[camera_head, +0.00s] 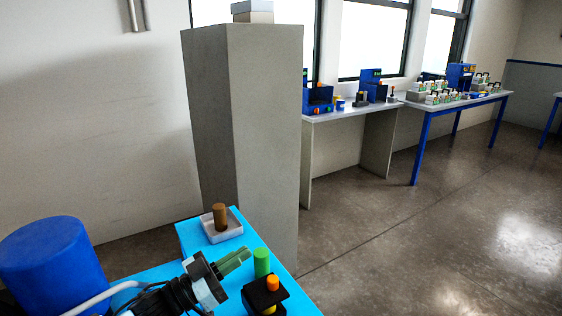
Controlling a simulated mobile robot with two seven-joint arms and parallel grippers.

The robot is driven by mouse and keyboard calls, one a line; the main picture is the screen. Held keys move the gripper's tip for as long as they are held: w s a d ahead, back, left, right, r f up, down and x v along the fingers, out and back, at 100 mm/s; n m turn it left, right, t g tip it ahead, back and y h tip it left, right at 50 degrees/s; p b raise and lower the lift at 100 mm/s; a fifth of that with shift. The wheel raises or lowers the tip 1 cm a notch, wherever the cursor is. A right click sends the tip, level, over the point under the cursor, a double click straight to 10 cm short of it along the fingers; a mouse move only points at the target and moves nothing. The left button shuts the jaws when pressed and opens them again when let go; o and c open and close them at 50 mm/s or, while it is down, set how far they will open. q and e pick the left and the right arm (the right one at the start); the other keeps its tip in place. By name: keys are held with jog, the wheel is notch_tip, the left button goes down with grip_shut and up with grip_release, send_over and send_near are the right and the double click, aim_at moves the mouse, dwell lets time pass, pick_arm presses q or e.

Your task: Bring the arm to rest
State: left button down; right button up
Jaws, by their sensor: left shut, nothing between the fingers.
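My left gripper (236,260) comes in from the lower left, above the blue table (192,235). Its green fingers are closed together with nothing between them, and they point to the upper right. In the picture they end just left of a green cylinder (261,262); I cannot tell if they touch it. The green cylinder stands by a black block (262,296) that carries an orange knob (272,283). A brown cylinder (220,216) stands upright in a pale square tray (222,232) beyond the gripper. My right gripper is not in view.
A large blue drum-shaped object (52,262) is at the lower left. A tall grey pillar (262,120) stands behind the blue table. Benches with blue machines (318,95) and several small items line the window wall. The floor (440,220) at right is clear.

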pick_arm(q)
jog(key=s+a+f+n+t+y+p, duration=0.1)
jog(key=s+f+n+y, duration=0.35)
jog(key=s+f, duration=0.45)
jog(key=s+f+n+t+y, duration=0.1)
jog(key=s+f+n+y, duration=0.2)
jog(key=s+f+y, duration=0.55)
jog(key=s+a+f+g+y, duration=0.1)
jog(key=s+a+f+g, duration=0.2)
jog(key=s+f, duration=0.4)
jog(key=s+a+f+g+p, duration=0.1)
jog(key=s+a+f, duration=0.3)
jog(key=s, duration=0.9)
notch_tip(320, 180, down, 3)
jog(key=shift+a+r+n+g+y, duration=0.15)
jog(key=shift+a+n+g+y, duration=0.25)
jog(key=shift+g, duration=0.5)
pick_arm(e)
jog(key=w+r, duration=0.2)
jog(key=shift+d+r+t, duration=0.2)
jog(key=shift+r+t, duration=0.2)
pick_arm(q)
jog(key=shift+w+d, duration=0.1)
